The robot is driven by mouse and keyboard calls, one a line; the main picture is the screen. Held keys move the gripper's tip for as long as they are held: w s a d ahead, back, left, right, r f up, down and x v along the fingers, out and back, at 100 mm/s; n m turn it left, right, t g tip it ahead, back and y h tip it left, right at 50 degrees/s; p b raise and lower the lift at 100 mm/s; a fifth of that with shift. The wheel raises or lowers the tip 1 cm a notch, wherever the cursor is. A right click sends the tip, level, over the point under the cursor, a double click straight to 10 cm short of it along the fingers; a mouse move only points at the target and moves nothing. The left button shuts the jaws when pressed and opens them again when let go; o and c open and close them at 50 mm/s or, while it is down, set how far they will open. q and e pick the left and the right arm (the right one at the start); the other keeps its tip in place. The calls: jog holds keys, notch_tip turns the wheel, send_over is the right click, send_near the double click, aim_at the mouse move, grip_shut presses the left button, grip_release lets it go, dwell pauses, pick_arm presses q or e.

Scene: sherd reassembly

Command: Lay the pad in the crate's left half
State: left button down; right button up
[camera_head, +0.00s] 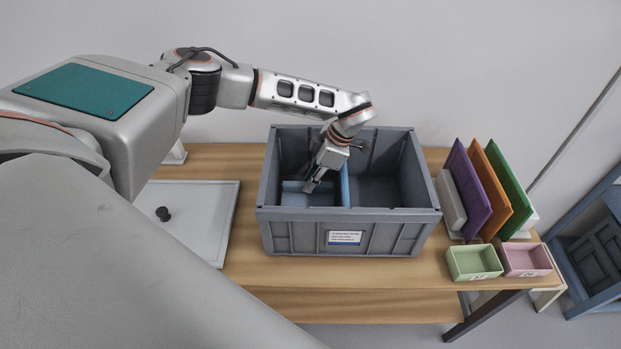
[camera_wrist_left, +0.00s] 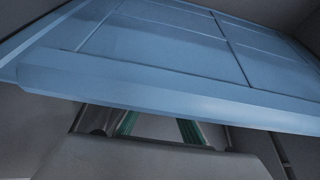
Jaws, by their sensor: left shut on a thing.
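The grey crate (camera_head: 300,238) stands on the wooden table, with a thin blue upright divider (camera_head: 345,187) between its halves. The blue pad (camera_head: 292,196) is low inside the left half, partly hidden by my gripper and the crate's front wall. My left gripper (camera_head: 309,187) reaches down into that half and is shut on the pad. In the left wrist view the pad (camera_wrist_left: 160,50) fills the upper part as a blue panel with grooves, close to the fingers. I cannot tell whether it rests fully on the floor. My right gripper is not in view.
A grey board (camera_head: 205,200) with a black knob lies left of the crate. Purple (camera_head: 467,188), orange (camera_head: 492,190) and green (camera_head: 508,180) panels stand upright on the right. Green (camera_head: 474,263) and pink (camera_head: 525,259) boxes sit at the right front. The crate's right half looks empty.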

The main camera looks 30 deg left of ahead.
pick_arm(q)
jog(key=shift+f, duration=0.3)
dwell(0.5)
jog(key=shift+f, duration=0.4)
jog(key=c, duration=1.9)
grip_release()
notch_tip(320, 180, up, 3)
jog(key=p, duration=0.2)
jog(key=shift+r+p, duration=0.15)
jog(key=shift+p, duration=0.25)
jog(key=shift+r, duration=4.35)
